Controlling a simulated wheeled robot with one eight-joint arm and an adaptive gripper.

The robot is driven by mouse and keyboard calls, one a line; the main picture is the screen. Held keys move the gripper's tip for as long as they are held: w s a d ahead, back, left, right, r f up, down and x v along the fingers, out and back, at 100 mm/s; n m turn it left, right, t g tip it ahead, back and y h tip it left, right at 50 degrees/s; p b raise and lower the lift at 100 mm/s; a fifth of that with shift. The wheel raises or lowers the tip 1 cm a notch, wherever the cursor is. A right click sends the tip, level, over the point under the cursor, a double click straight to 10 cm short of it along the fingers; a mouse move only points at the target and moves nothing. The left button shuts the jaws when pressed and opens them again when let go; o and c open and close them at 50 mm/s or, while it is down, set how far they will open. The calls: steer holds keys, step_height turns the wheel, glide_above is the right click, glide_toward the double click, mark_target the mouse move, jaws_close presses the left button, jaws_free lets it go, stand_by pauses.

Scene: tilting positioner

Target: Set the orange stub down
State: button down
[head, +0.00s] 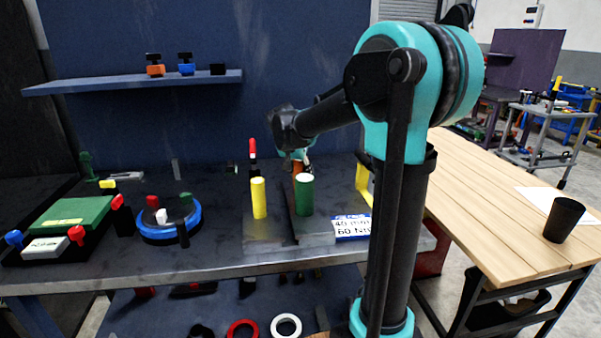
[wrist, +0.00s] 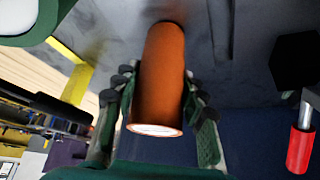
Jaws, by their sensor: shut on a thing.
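The orange stub (wrist: 160,80) is a cylinder with a pale end face, seen large in the middle of the wrist view. My gripper (wrist: 158,105) has its two green-padded fingers on either side of the stub and is shut on it. In the head view the stub (head: 298,167) shows only as a small orange patch behind the green cylinder (head: 305,196). My gripper (head: 298,157) is above that spot, mostly hidden by my arm. Whether the stub touches the grey surface below cannot be told.
A yellow cylinder (head: 259,198) stands left of the green one. A label plate (head: 351,226) and a yellow bracket (head: 363,184) are to the right. A red-tipped tool (wrist: 301,145) stands close by. A blue-ringed turntable (head: 168,226) and a green box (head: 68,222) are at left.

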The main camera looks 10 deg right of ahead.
steer(key=c, duration=0.9)
jaws_free()
steer(key=shift+f, duration=0.1)
steer(key=v, duration=1.2)
